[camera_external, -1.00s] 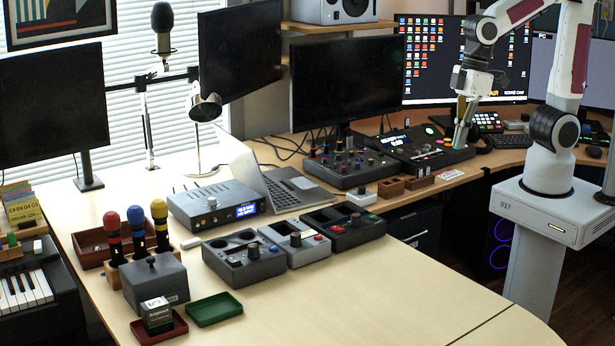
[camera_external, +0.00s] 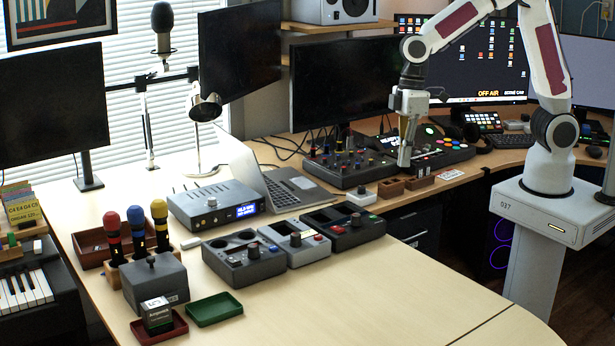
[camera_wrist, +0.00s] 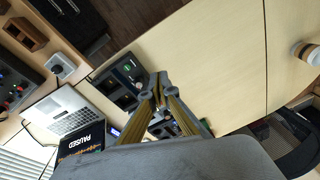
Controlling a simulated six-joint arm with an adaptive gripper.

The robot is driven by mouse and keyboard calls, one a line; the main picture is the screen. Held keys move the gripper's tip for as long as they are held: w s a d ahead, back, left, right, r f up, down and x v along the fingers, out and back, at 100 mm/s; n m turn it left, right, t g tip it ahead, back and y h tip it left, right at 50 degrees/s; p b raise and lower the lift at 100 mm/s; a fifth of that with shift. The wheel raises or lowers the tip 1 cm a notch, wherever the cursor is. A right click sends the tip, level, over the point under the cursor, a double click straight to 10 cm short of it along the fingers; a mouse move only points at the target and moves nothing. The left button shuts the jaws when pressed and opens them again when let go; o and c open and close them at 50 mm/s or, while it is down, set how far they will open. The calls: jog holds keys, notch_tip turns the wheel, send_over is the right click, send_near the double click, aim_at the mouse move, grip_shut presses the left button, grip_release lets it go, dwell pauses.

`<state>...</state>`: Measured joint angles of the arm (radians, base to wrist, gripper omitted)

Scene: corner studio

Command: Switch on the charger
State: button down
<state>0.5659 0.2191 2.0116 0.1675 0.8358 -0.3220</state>
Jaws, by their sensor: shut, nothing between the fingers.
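Three box-shaped units stand side by side on the desk: a dark grey one with round wells and a knob (camera_external: 243,270), a light grey one with a knob and red button (camera_external: 296,250), and a black one with a recess and red controls (camera_external: 352,232). I cannot tell for sure which is the charger; no label is readable. My gripper (camera_external: 404,162) is shut and empty, pointing down, high to the right of and behind these units. In the wrist view my gripper (camera_wrist: 160,80) partly hides the units; the black one (camera_wrist: 118,82) shows beside its fingers.
A small white box with a black knob (camera_external: 361,196) and wooden boxes (camera_external: 391,188) stand near my gripper. A mixer (camera_external: 350,165), open laptop (camera_external: 290,190) and blue-display device (camera_external: 213,205) lie behind the units. The desk's front right (camera_external: 400,285) is clear.

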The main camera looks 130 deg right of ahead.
jog(key=w+d+f+n+t, duration=0.1)
jog(key=w+d+n, duration=0.3)
jog(key=w+d, duration=0.5)
jog(key=shift+w+d+f+t, duration=0.2)
jog(key=shift+d+f+t, duration=0.15)
jog(key=shift+f, duration=0.5)
jog(key=shift+f, duration=0.15)
send_over(340, 229)
jog(key=f, duration=0.7)
jog(key=s+f, duration=0.1)
jog(key=f, duration=0.3)
jog(key=shift+d+f, duration=0.15)
jog(key=shift+f, duration=1)
